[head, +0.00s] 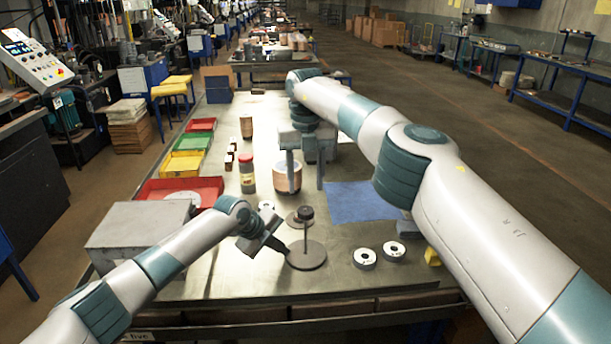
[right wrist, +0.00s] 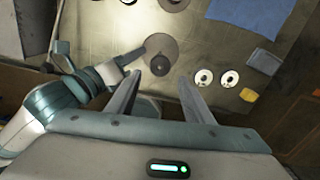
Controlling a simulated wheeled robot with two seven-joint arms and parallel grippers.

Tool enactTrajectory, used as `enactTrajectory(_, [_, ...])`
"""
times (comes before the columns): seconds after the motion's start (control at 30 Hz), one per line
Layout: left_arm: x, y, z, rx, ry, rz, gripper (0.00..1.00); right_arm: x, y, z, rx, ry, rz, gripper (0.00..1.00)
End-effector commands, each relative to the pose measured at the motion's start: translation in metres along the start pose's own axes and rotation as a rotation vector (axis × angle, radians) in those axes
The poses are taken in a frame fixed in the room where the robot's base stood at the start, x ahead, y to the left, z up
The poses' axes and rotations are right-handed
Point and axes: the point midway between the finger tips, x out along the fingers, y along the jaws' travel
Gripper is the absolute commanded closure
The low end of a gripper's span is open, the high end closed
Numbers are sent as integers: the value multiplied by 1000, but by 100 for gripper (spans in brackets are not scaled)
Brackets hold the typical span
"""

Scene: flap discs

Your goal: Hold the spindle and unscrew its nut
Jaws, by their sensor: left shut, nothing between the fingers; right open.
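The spindle is a thin upright rod (head: 306,235) on a round dark base (head: 313,259), with a dark knob-like nut (head: 306,212) at its top. In the right wrist view the nut (right wrist: 159,65) shows from above over the base (right wrist: 168,43). My left gripper (head: 287,249) is shut and empty, low and just left of the rod; I cannot tell whether it touches. It also shows in the right wrist view (right wrist: 135,77). My right gripper (head: 306,184) is open and empty, pointing down beyond the spindle; its fingers are apart in its wrist view (right wrist: 156,90).
A red-lidded jar (head: 247,178), a copper-coloured roll (head: 281,179) and a red tray (head: 208,189) stand farther back.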

Motion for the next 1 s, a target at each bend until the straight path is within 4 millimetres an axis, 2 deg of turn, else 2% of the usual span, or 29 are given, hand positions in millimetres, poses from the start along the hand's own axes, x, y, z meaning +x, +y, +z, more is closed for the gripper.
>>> enactTrajectory(0.8, [1,2,-1,0,2,3,100,-10,0,0,1227,0,1,53])
enactTrajectory(1.0, [1,2,-1,0,2,3,100,-12,0,0,1488,0,1,53])
